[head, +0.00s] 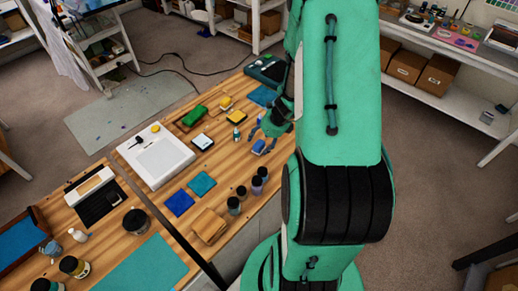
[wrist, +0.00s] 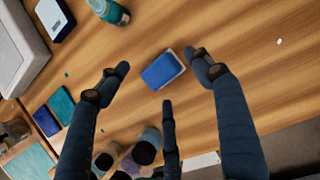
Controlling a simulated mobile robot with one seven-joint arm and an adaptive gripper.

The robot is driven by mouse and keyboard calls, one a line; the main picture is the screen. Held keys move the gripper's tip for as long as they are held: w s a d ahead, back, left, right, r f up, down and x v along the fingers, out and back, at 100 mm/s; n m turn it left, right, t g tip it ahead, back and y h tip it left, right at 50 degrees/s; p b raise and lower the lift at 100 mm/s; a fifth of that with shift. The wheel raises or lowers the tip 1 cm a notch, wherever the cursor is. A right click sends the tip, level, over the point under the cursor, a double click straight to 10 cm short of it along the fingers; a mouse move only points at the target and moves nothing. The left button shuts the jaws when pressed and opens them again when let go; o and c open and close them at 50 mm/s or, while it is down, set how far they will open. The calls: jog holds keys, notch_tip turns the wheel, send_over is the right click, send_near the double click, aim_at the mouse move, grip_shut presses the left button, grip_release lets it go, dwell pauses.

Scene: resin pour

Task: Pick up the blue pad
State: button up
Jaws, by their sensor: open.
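The blue pad (wrist: 162,69) is a small blue block with a pale edge. It lies on the wooden table, between the spread fingers of my gripper (wrist: 163,75) in the wrist view. The fingers are open, with bare wood visible between them and the pad. In the head view, the blue pad (head: 258,147) sits just below my gripper (head: 262,137), near the table's right edge. My arm hides part of the table beyond it.
Dark jars (head: 256,186) stand close by, near the table edge; they show below the fingers in the wrist view (wrist: 146,147). A teal bottle (wrist: 112,11) stands at upper left. A flat dark-blue square (head: 179,203) and a teal square (head: 201,184) lie farther left.

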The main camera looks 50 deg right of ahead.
jog(key=shift+x, duration=1.1)
jog(key=c, duration=1.3)
